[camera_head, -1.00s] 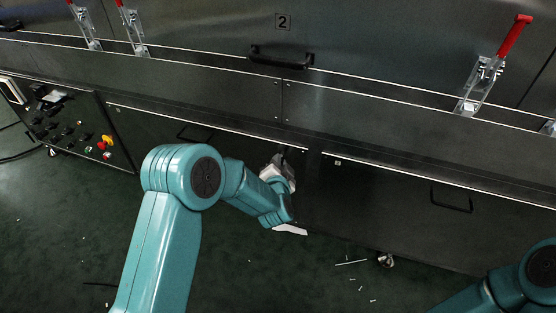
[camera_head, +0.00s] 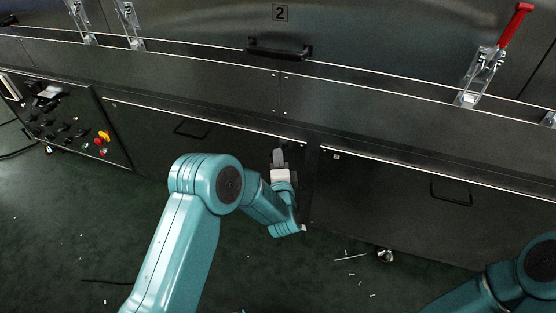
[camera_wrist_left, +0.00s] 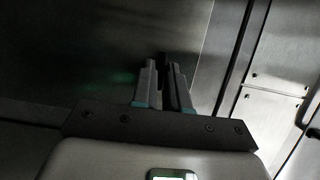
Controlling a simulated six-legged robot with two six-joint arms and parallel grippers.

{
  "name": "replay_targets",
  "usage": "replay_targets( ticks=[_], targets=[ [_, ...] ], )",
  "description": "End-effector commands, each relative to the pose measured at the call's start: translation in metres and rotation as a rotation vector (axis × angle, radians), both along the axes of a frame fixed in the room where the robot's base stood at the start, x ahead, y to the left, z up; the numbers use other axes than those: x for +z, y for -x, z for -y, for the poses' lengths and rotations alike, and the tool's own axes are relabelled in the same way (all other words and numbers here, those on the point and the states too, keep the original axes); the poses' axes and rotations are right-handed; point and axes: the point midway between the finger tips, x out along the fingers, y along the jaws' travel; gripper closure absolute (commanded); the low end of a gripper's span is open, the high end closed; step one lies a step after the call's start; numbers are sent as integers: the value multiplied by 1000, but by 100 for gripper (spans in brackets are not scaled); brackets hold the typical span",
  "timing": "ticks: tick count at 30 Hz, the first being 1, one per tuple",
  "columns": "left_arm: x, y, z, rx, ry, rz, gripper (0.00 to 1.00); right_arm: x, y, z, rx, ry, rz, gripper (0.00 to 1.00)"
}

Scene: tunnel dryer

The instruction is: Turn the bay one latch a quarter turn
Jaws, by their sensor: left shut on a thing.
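My left gripper (camera_head: 279,157) reaches the dark lower front panel (camera_head: 225,150), close to its right edge, and the fingers point at the panel. In the left wrist view the two grey fingers (camera_wrist_left: 164,84) are close together, shut on a narrow dark piece that looks like the bay one latch. The fingers and the shadow hide most of this latch, so its angle cannot be told. My right gripper is outside the picture; only part of my right arm shows at the lower right.
Panel handles (camera_head: 192,128) and (camera_head: 451,193) stick out either side. A red-handled toggle clamp (camera_head: 486,70) stands on the ledge, with a black handle (camera_head: 280,50) below the "2" plate (camera_head: 280,13). A control box (camera_head: 62,118) is at left. Small debris (camera_head: 352,258) lies on the open floor.

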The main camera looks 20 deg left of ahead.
Motion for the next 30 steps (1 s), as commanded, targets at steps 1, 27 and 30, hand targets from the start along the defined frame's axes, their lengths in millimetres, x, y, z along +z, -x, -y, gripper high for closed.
replay_targets(
  ticks=[1,27,30],
  targets=[
    [-3,0,2,-6,-12,-5,100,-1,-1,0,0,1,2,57],
    [-2,0,1,-3,-42,-2,65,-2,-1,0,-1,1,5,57],
    [-1,1,1,-2,-42,-1,65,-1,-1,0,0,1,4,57]
  ],
)
